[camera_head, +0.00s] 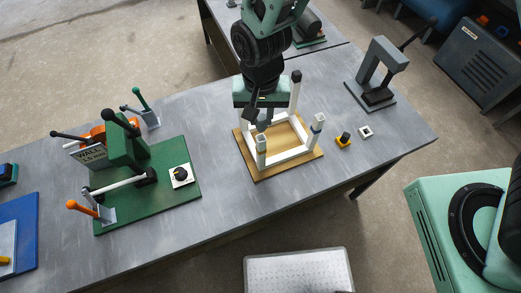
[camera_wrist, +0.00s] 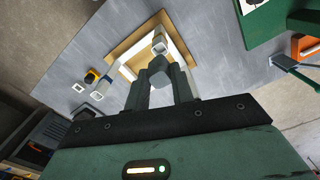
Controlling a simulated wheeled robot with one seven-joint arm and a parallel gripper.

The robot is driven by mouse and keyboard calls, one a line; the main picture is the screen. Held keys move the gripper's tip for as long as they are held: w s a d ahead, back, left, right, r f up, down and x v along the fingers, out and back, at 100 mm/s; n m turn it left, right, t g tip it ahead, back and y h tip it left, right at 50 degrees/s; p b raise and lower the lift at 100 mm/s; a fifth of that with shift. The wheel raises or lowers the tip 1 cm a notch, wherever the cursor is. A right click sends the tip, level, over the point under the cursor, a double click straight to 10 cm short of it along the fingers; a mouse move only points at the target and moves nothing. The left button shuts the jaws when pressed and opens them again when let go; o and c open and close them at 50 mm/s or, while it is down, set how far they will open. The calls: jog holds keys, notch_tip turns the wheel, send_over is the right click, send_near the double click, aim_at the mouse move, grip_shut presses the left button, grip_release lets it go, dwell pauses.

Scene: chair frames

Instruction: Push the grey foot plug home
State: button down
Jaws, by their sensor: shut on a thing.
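My gripper (camera_head: 258,122) is over the white chair frame (camera_head: 285,157), which lies with its legs pointing up. In the wrist view my gripper (camera_wrist: 160,82) is shut on a light grey block (camera_wrist: 159,65), which looks like the grey foot plug. The block is close to the top of the near leg (camera_wrist: 158,42); I cannot tell whether they touch. That near leg (camera_head: 262,146) stands just below my fingers in the head view. The right leg (camera_head: 318,122) has a pale top with a grey-blue band. The far leg (camera_head: 296,78) has a black top. My gripper hides the remaining corner.
The frame sits on a wooden board (camera_head: 241,150). A green fixture (camera_head: 130,145) with levers stands left, a grey press (camera_head: 378,75) at back right. The front table strip is clear.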

aim_at(261, 129)
jog(key=shift+f+b, duration=1)
jog(key=shift+f, duration=0.6)
jog(key=shift+f, duration=0.1)
dwell(0.5)
jog(key=shift+f+b, duration=0.65)
jog(key=shift+f, duration=0.4)
jog(key=c, duration=1.1)
grip_release()
